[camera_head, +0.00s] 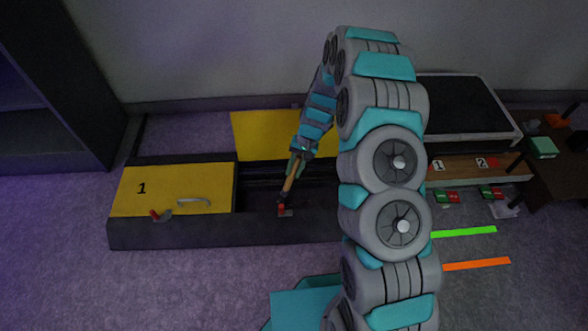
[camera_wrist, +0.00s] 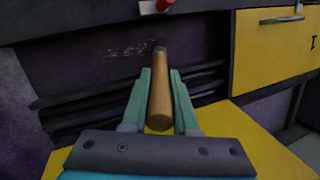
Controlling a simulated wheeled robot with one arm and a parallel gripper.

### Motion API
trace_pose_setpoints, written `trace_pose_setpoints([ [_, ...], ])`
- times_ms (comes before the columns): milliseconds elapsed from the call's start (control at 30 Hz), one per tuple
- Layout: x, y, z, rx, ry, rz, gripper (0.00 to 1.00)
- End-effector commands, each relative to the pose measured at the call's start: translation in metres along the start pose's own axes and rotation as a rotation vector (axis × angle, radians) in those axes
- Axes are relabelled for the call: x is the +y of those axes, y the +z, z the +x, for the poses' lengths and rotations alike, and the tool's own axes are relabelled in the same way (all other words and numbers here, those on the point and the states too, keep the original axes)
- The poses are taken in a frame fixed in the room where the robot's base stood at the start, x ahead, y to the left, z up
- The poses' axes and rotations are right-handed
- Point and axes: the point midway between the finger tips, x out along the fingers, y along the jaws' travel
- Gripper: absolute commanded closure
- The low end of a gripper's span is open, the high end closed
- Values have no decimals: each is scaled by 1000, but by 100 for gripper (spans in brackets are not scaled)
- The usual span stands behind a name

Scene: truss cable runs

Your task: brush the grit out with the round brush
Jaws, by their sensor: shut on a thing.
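My gripper (camera_head: 297,160) is shut on the wooden handle of the round brush (camera_head: 288,183), above the open middle bay of the long dark trough (camera_head: 180,232). In the wrist view the brush (camera_wrist: 159,100) points away between my two teal fingers (camera_wrist: 160,75). Its dark bristle end lies near the bay floor; I cannot tell whether it touches. Pale specks of grit (camera_wrist: 125,51) lie on the dark floor, left of the bristle end. Dark cables (camera_wrist: 75,108) run across the bay on both sides of the brush.
A closed yellow lid marked 1 (camera_head: 165,195) covers the left bay. Another yellow panel (camera_head: 265,135) lies behind the open bay. Red latches (camera_head: 283,210) sit on the front edge. My arm hides the trough's right part. A black-topped case (camera_head: 465,105) stands at the right.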

Motion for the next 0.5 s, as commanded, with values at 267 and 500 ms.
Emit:
trace_pose_setpoints([
  [267, 22, -5, -6, 1, -1, 2, 100],
  [500, 30, -6, -8, 1, 1, 0, 100],
])
